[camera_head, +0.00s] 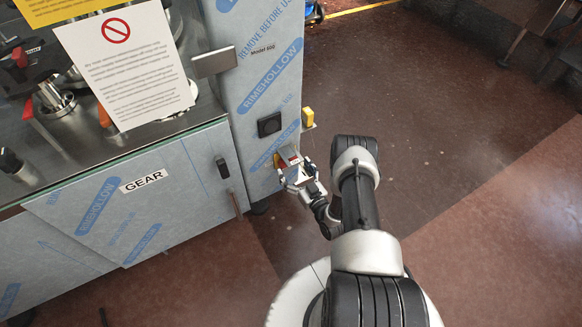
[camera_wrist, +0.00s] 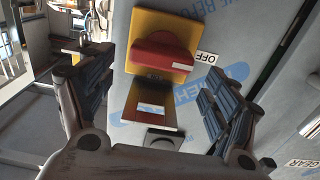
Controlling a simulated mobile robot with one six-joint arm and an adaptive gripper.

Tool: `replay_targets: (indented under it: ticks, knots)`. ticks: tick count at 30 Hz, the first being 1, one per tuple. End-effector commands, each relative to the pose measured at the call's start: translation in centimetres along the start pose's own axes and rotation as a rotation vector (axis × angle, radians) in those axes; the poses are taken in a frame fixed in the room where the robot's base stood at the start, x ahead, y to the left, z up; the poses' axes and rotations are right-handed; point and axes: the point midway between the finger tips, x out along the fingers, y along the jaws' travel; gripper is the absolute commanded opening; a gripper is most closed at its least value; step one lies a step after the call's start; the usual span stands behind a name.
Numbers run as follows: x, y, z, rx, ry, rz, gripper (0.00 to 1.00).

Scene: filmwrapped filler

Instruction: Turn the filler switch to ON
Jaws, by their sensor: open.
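The filler switch is a red rotary handle (camera_wrist: 160,52) on a yellow plate (camera_wrist: 183,22), mounted on the film-wrapped cabinet. Its handle lies crosswise in the wrist view, with a white OFF label (camera_wrist: 206,58) beside the plate. In the wrist view my gripper (camera_wrist: 155,100) is open, fingers spread left and right. The handle is in front of and between them, toward the picture top. I see no contact.
Below the switch in the wrist view are a yellowish box (camera_wrist: 152,108) and a dark fitting (camera_wrist: 163,139). In the head view, a black square fitting (camera_head: 269,124) and a yellow block (camera_head: 307,117) are above my gripper. The GEAR cabinet (camera_head: 145,205) stands left; floor is open right.

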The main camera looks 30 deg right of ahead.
Motion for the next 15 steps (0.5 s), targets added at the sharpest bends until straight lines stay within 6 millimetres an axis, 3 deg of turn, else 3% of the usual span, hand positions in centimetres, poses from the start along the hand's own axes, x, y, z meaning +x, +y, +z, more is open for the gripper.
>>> replay_targets:
  ticks: [6, 15]
  knots:
    - [2.5, 0.0, 0.1, -0.002, 0.0, -0.002, 0.82]
    - [2.9, 0.0, 0.0, -0.001, 0.0, 0.0, 0.82]
